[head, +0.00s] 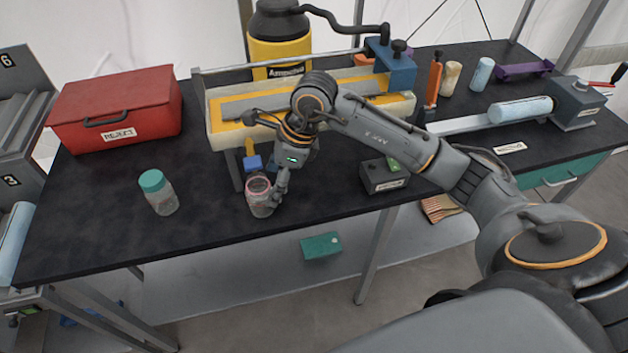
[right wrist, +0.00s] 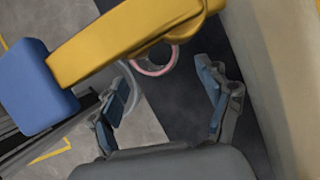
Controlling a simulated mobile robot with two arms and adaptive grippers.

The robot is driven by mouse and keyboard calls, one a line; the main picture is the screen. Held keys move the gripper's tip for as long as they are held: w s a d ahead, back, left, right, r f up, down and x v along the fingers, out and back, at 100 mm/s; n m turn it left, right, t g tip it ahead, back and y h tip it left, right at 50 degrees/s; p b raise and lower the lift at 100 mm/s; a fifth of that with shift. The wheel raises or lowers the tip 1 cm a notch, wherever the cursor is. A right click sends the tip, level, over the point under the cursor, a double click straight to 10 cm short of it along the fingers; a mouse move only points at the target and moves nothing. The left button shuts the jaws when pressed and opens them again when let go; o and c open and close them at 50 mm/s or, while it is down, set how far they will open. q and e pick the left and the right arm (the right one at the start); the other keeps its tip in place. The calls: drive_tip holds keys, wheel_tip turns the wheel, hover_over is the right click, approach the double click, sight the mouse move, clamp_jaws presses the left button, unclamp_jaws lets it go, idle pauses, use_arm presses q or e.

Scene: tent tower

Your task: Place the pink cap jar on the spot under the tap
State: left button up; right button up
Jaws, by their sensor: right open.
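The pink cap jar (head: 262,201), clear with a pink rim, stands upright on the black table near its front edge. It is just in front of and below the tap with a blue handle (head: 252,163). My right gripper (head: 279,194) is open, close by the jar's right side in the head view. In the right wrist view the open fingers (right wrist: 165,103) show with part of the pink rim (right wrist: 154,70) beyond them, partly covered by the yellow tap (right wrist: 125,42). I cannot make out the spot under the tap. My left gripper is not in view.
A green-capped jar (head: 158,193) stands to the left. A red reject box (head: 115,105) is at the back left. The yellow-and-white trough (head: 225,112) stands behind the tap. A dark box with a green button (head: 384,174) is to the right. The front-left table is clear.

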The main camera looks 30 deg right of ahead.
drive_tip(key=s+d, duration=0.1)
drive_tip(key=d, duration=0.1)
drive_tip(key=s+d+b, duration=0.1)
drive_tip(key=d, duration=0.2)
drive_tip(key=s+d+b, duration=0.1)
drive_tip(key=s+d, duration=0.1)
drive_tip(key=d, duration=0.1)
drive_tip(key=shift+s+f, duration=0.1)
drive_tip(key=shift+f, duration=0.15)
drive_tip(key=shift+s+d+r+b, duration=0.15)
drive_tip(key=shift+s+d+b, duration=0.25)
drive_tip(key=shift+d, duration=0.2)
